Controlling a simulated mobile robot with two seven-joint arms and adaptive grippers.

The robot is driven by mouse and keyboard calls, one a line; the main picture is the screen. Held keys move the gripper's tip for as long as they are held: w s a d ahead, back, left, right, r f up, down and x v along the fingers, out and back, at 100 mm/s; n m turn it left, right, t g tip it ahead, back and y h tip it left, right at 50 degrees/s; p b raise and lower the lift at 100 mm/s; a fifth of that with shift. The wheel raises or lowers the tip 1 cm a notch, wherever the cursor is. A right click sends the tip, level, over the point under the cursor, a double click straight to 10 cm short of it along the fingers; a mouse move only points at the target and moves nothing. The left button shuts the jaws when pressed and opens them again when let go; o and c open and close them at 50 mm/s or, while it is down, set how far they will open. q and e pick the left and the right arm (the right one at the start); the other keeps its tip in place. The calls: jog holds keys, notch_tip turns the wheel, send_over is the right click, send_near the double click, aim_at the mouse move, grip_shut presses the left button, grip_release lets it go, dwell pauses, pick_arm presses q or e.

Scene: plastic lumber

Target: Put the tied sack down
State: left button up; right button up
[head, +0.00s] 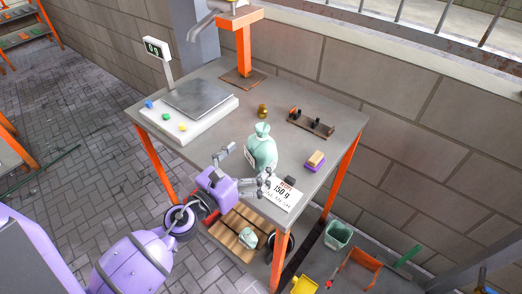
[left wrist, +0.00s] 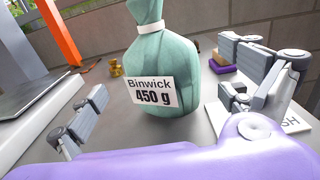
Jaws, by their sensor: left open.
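The tied sack (head: 262,150) is pale green with a white band at its neck. It stands upright on the grey table (head: 325,115). In the left wrist view the sack (left wrist: 160,62) carries a white label reading "Binwick 450 g". My left gripper (head: 246,167) is open at the near side of the sack, with its fingers spread to either side. In the left wrist view the fingers (left wrist: 165,125) stand apart from the sack, with a gap on the left. My right gripper is not in view.
A scale (head: 190,108) with coloured buttons stands at the left of the table. A green bin (head: 338,235) stands on the floor.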

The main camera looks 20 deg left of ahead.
pick_arm(q)
jog(key=p+x, duration=0.1)
jog(key=x, duration=0.3)
jog(key=shift+w+d, duration=0.15)
jog(key=shift+w, duration=0.05)
jog(key=shift+c, duration=0.3)
jog(key=c, duration=1.4)
jog(key=shift+r, duration=0.1)
jog(key=c, duration=0.4)
